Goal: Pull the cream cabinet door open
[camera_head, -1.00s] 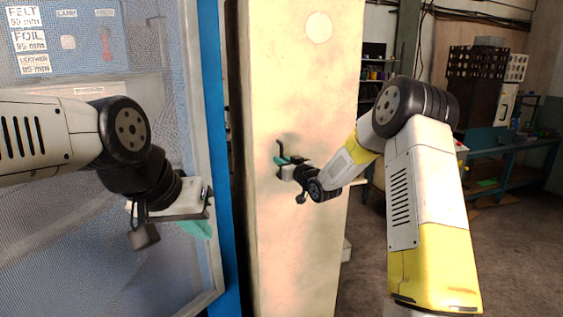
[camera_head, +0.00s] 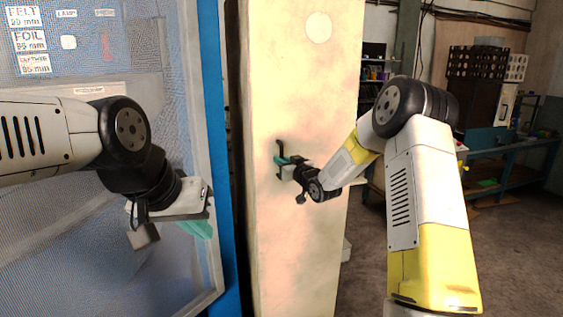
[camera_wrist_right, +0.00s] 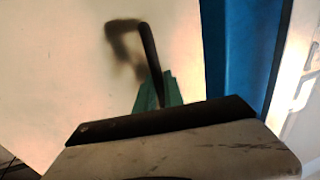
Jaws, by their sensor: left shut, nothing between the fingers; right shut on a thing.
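The cream cabinet door (camera_head: 300,80) stands upright in the middle of the head view, with a pale round disc near its top. Its dark bar handle (camera_head: 279,149) is on the door's left part; it also shows in the right wrist view (camera_wrist_right: 149,52), with its shadow on the door. My right gripper (camera_head: 283,161) is shut on the handle, its green fingers around the lower part. The grip itself is partly hidden by the gripper body in the wrist view. My left gripper (camera_head: 198,229) is shut and empty, in front of the mesh panel at left.
A blue-framed mesh panel (camera_head: 100,240) with labels fills the left, close beside the cream door. The blue frame post (camera_head: 222,190) stands between them. At the right are a teal workbench (camera_head: 500,155), dark crates (camera_head: 475,62) and open floor.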

